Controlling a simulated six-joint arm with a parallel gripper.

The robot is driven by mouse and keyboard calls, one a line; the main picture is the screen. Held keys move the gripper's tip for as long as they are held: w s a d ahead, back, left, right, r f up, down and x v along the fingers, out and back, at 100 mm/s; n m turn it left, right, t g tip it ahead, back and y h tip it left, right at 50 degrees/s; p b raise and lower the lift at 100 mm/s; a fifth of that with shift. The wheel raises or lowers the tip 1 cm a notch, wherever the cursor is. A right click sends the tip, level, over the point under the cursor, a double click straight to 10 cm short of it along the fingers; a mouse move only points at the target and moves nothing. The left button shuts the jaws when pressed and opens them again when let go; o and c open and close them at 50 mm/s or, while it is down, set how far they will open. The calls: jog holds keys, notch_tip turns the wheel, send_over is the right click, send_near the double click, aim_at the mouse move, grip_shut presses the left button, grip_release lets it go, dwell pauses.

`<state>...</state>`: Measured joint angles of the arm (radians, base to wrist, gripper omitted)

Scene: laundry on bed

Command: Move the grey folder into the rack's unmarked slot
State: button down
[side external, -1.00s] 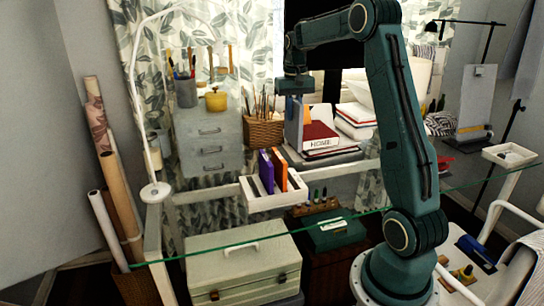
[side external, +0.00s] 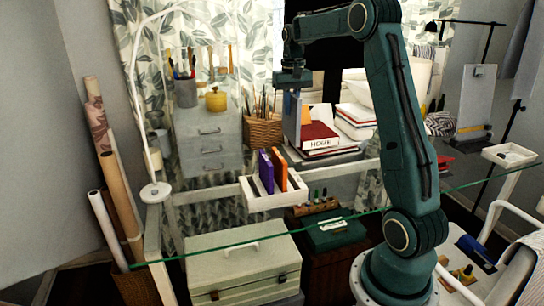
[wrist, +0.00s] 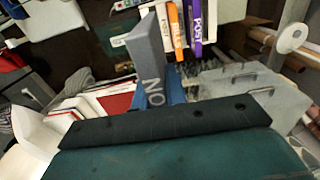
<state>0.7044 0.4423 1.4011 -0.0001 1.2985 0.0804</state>
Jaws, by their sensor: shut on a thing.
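My gripper (side external: 292,98) is shut on the grey folder (side external: 291,125) and holds it upright in the air, behind and to the right of the rack. In the wrist view the folder (wrist: 150,58) stands between the blue fingers, with pale letters starting "NO" on its spine. The white rack (side external: 262,205) holds a purple folder (side external: 266,172) and an orange folder (side external: 280,170), both upright. The wrist view also shows the orange folder (wrist: 176,30) and the purple folder (wrist: 195,28). Slot markings are too small to tell.
Red and white books (side external: 318,140) lie stacked behind the folder. A wicker pencil basket (side external: 263,132) stands left of it, near a grey drawer unit (side external: 208,145). A glass edge (side external: 340,220) runs in front of the rack. A pale toolbox (side external: 240,268) sits below.

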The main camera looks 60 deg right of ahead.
jog(key=w+a, duration=0.9)
notch_tip(320, 180, down, 20)
jog(key=shift+r, duration=0.15)
dwell(0.9)
jog(key=c, duration=1.4)
grip_release()
jog(key=shift+c, duration=0.2)
notch_tip(320, 180, up, 12)
jog(key=shift+a, duration=0.1)
